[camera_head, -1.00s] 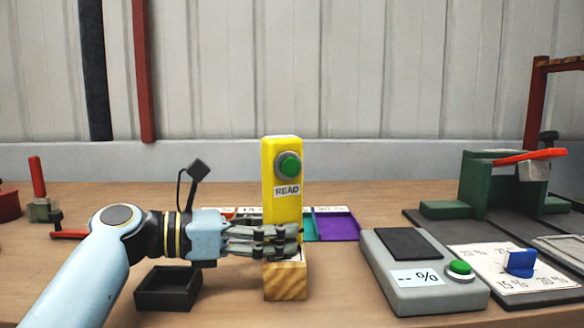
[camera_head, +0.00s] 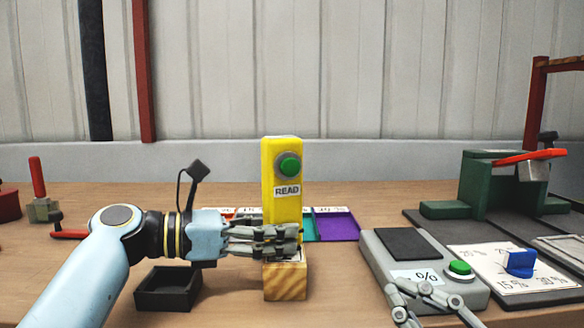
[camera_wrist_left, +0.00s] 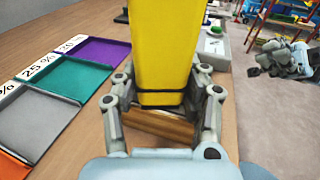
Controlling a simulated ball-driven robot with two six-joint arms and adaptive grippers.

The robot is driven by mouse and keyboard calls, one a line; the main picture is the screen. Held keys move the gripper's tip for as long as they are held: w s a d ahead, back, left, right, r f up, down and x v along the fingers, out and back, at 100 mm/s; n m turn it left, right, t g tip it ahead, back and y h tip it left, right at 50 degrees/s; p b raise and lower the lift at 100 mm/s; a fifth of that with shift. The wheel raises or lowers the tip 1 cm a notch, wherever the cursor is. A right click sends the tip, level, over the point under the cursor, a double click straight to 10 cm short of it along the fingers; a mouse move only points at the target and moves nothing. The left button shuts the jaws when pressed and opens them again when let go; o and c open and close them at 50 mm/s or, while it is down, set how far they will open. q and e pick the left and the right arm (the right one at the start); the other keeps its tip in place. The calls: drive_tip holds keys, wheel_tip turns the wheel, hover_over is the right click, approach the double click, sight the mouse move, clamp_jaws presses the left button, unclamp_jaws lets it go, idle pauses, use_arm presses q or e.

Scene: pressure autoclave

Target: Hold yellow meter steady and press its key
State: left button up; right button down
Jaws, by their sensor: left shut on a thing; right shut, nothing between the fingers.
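The yellow meter (camera_head: 281,205) stands upright on a striped wooden block (camera_head: 285,281), with a green round key (camera_head: 289,166) and a READ label on its front. My left gripper (camera_head: 290,241) is shut around the meter's lower part from the left. The left wrist view also shows the yellow meter (camera_wrist_left: 165,50) between both fingers, above the wood. My right gripper (camera_head: 430,300) is at the bottom right of the head view, in front of the grey device, shut and empty. It is well below and to the right of the key, not touching it.
A grey device (camera_head: 385,265) with a green button and dark screen lies at right. Beside it are a card with a blue knob (camera_head: 519,263) and a green stand (camera_head: 500,190). A black tray (camera_head: 168,290) sits at left. Coloured trays (camera_head: 335,226) lie behind the meter.

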sight(290, 167)
drive_tip(key=a+r+n+g+y, duration=0.2)
drive_tip(key=a+r+n+g, duration=0.2)
drive_tip(key=n, duration=0.7)
drive_tip(key=a+r+n+g+y, duration=0.3)
drive_tip(key=r+n, duration=0.4)
drive_tip(key=n, duration=0.3)
drive_tip(key=shift+s+a+n+g, duration=0.35)
drive_tip(key=shift+s+n+g, duration=0.05)
drive_tip(key=shift+g, duration=0.3)
drive_tip(key=shift+w, duration=0.1)
drive_tip(key=w+a, duration=0.3)
drive_tip(key=w, duration=0.5)
drive_tip(key=shift+w, duration=0.2)
drive_tip(key=shift+w+a, duration=0.1)
drive_tip(key=shift+w, duration=0.15)
